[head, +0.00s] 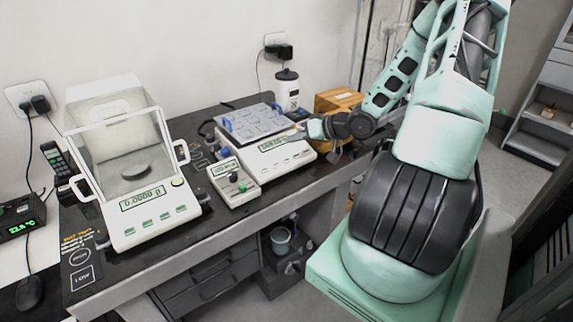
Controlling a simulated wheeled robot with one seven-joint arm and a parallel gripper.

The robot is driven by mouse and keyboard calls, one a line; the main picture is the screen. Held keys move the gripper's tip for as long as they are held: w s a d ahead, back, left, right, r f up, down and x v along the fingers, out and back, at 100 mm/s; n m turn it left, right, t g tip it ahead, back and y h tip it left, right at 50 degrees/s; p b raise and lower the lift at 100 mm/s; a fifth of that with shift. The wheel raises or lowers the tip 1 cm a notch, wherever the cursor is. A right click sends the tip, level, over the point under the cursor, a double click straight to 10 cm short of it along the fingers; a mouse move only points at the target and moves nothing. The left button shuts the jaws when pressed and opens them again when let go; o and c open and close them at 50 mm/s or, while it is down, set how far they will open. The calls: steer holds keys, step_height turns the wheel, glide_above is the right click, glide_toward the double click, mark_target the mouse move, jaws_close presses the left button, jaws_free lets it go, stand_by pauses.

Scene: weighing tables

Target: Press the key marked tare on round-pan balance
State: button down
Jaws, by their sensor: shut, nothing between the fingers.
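The round-pan balance (155,208) stands at the left of the bench, under a clear draft shield with white side handles. Its dark round pan (135,170) shows inside, empty. The key markings are too small to read, so I cannot tell which is tare. My gripper (308,131) is small in view, shut and empty, by the right end of the other balance, well to the right of the round-pan balance. I cannot tell whether it touches anything.
A square-pan balance (292,158) carries a grey plate with blue clips (250,122). A white canister (287,92) and wooden box (338,100) are behind.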

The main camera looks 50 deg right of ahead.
mark_target(286, 160)
steer(key=shift+w+d+f+b, duration=0.1)
steer(key=shift+w+f+b, duration=0.2)
steer(key=shift+f+b, duration=0.65)
steer(key=shift+w+d+f+b, duration=0.1)
steer(key=shift+w+f+b, duration=0.25)
steer(key=shift+f+b, duration=0.6)
steer(key=shift+w+d+f+b, duration=0.1)
steer(key=shift+w+f+b, duration=0.35)
steer(key=shift+f, duration=0.9)
steer(key=shift+s+a+f, duration=0.1)
steer(key=shift+f, duration=0.3)
steer(key=shift+w+f, duration=0.2)
steer(key=shift+f, duration=0.15)
steer(key=shift+r, duration=0.1)
steer(key=shift+s+r+p, duration=0.25)
steer(key=shift+r+p, duration=0.45)
steer(key=shift+p, duration=0.35)
